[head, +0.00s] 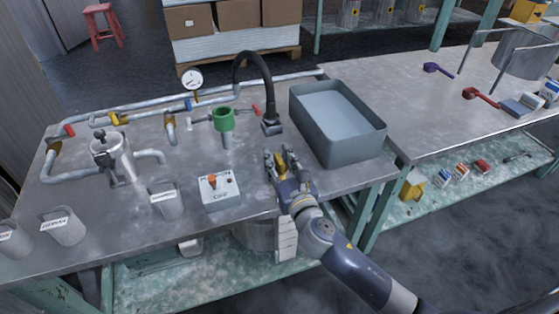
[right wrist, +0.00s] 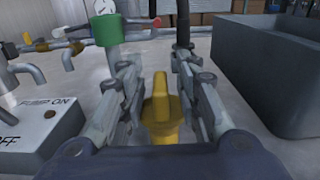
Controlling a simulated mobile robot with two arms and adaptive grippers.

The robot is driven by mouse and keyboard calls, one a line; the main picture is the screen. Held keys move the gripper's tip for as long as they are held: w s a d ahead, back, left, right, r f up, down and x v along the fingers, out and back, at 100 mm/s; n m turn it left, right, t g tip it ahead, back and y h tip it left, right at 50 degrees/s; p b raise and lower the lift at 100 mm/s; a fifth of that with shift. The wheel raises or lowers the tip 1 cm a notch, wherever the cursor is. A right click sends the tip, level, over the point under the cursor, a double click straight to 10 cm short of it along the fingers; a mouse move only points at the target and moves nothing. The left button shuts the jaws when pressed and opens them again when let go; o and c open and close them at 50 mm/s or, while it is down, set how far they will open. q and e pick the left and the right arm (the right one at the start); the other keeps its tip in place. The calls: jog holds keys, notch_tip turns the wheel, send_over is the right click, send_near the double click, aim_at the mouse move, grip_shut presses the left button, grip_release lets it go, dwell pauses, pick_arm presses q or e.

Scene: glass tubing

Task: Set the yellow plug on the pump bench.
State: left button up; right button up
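The yellow plug (head: 281,164) is near the front right of the pump bench (head: 330,180), a grey metal top with pipes. My right gripper (head: 281,154) is low over this bench, its fingers on both sides of the plug. In the right wrist view, the plug (right wrist: 161,112) has an upright grip and a wider round base. The fingers (right wrist: 158,70) are spread, with gaps beside the grip. The plug looks upright at bench height, but its underside is hidden. My left gripper is not in view.
A grey basin (head: 337,122) stands to the right of the gripper, close by. The bench's front edge is near.

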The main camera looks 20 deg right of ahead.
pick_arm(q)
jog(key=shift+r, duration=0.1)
pick_arm(e)
jog(key=shift+r, duration=0.1)
jog(key=shift+s, duration=0.3)
jog(key=s, duration=1.1)
jog(key=s+d+f+m+g+h, duration=0.2)
jog(key=s+d+f+m+g, duration=0.15)
jog(key=f+m, duration=0.45)
jog(key=s+d+f+m+g+h, duration=0.25)
jog(key=d+f+m+g, duration=0.2)
jog(key=m, duration=0.75)
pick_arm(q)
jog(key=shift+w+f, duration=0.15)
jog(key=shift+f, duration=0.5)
pick_arm(e)
jog(key=s+a+f+m+g+y, duration=0.4)
jog(key=s+f+m, duration=0.5)
jog(key=s+m, duration=0.5)
jog(key=a+g, duration=0.1)
jog(key=g, duration=0.1)
jog(key=shift+g, duration=0.4)
